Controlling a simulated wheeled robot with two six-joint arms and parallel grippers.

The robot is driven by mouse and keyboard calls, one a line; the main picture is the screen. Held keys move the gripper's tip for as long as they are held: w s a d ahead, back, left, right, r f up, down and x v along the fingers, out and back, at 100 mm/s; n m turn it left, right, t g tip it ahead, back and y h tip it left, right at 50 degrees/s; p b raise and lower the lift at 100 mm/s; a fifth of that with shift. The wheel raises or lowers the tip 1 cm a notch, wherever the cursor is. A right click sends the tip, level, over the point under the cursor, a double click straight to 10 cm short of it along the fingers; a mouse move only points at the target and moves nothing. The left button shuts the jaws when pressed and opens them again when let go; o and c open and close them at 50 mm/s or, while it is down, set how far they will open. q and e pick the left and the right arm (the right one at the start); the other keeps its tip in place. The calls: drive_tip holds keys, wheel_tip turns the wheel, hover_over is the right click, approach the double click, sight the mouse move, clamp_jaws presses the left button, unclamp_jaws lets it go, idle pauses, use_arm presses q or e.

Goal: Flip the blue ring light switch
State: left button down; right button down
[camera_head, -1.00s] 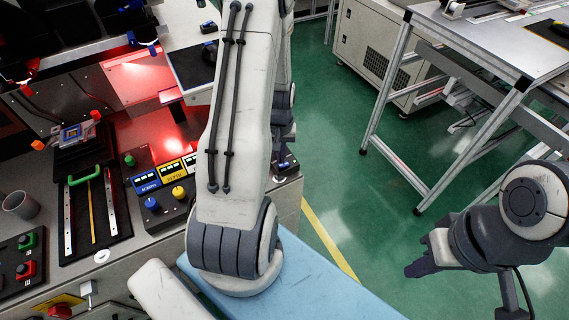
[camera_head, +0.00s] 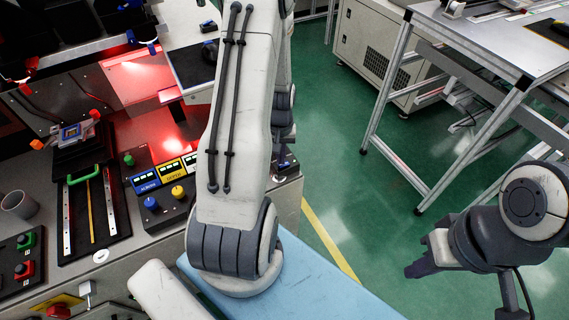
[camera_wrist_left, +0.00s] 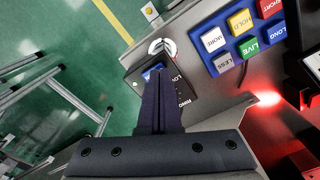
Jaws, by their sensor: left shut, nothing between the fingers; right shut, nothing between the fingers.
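The blue switch (camera_wrist_left: 152,72) sits on a small dark box (camera_wrist_left: 134,76) with white lettering that includes "RING", in the left wrist view. My left gripper (camera_wrist_left: 158,74) is shut and empty. Its fingertips overlap the box and partly cover the blue switch; I cannot tell whether they touch it. In the head view the small box (camera_head: 289,163) shows at the console's right end, partly hidden by my left arm. My right gripper (camera_head: 424,262) is shut and empty, over the green floor at the right.
A panel of coloured buttons (camera_wrist_left: 240,35) lies beside the box in the left wrist view. The console also carries a knob box (camera_head: 165,205), a slotted black plate (camera_head: 95,215) and a grey cup (camera_head: 20,204). A metal-framed table (camera_head: 480,50) stands at the right.

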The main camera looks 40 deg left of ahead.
use_arm(q)
drive_tip(key=shift+f+b, duration=0.35)
drive_tip(key=shift+f, duration=0.2)
drive_tip(key=shift+r, duration=0.1)
wheel_tip(320, 180, up, 7)
drive_tip(key=p, duration=0.6)
idle(0.3)
drive_tip(key=shift+d, duration=0.1)
idle(0.4)
